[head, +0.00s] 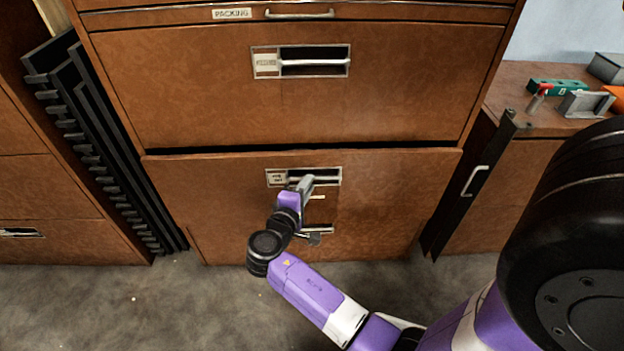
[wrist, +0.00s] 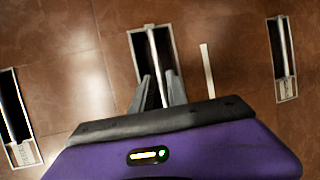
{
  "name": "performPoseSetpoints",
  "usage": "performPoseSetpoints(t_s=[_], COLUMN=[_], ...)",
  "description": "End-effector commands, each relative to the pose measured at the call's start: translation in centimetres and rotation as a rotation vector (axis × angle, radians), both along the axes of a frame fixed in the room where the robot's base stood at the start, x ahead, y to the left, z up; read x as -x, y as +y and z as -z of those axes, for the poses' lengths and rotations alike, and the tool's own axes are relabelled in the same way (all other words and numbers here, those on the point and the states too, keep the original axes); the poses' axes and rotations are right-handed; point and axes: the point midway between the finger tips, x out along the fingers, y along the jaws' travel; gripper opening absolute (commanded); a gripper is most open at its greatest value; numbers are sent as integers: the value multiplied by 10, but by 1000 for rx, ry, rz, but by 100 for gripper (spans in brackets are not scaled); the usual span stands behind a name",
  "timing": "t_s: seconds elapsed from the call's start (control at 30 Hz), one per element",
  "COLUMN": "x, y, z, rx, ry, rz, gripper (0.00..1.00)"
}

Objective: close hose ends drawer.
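The low drawer (head: 385,195) of the brown cabinet stands a little out from the front above it, with a dark gap along its top edge. Its recessed pull (head: 330,175) has a small label at the left, too small to read surely. My gripper (head: 304,184) is at this pull. In the wrist view, which is turned sideways, my gripper's two fingers (wrist: 160,82) are apart, on either side of the pull's bar (wrist: 153,50). I cannot tell whether they touch it. The gripper body hides the pull's lower end there.
A closed drawer (head: 190,80) with a labelled pull is above, under one marked PACKING (head: 232,14). Another pull (head: 316,230) sits lower on the front. Dark panels (head: 95,130) stand at left; a side cabinet (head: 520,180) is at right. The floor (head: 130,305) in front looks clear.

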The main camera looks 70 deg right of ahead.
Motion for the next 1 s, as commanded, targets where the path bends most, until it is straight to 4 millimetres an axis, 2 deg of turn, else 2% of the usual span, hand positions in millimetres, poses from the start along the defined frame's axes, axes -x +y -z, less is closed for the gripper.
performPoseSetpoints(t_s=[0.1, 0.33, 0.63, 0.73, 1.0], x=[2, 1, 1, 1, 0], y=[-19, -38, -40, -40, -40], z=[5, 7, 7, 7, 7], rx=[0, 0, 0, 0, 0], ry=[2, 2, 3, 3, 3], rz=[4, 1, -1, -1, -1], gripper=[19, 19, 19, 0, 0])
